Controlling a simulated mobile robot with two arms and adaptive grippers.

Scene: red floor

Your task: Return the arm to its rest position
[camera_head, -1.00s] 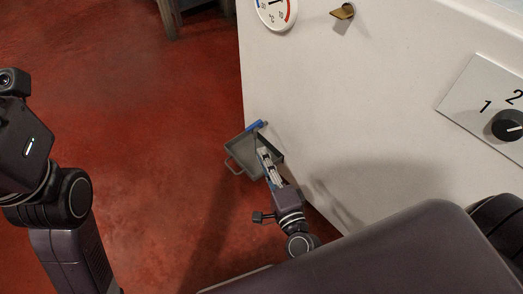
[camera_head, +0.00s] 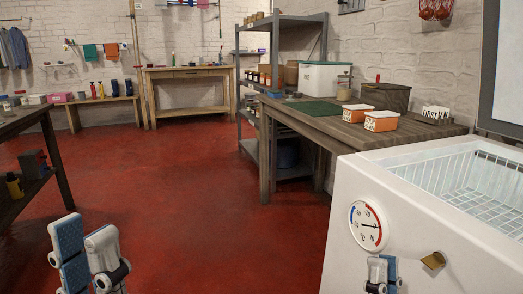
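My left gripper (camera_head: 88,245) is at the bottom left, over the red floor. Its two blue-and-white fingers point up and stand apart, with nothing between them. My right gripper (camera_head: 382,270) is at the bottom, in front of the white chest freezer (camera_head: 345,225), below its dial (camera_head: 368,226). Its fingertips look close together, and I cannot tell whether they are open or shut. I see no object in it. Most of both arms is below the picture.
The freezer is open, with a white wire basket (camera_head: 485,185) inside. A wooden workbench (camera_head: 335,128) with orange-and-white tubs (camera_head: 381,121) stands behind it, beside a grey shelf (camera_head: 285,20). A dark table (camera_head: 25,120) stands at the left. The red floor (camera_head: 200,200) between is clear.

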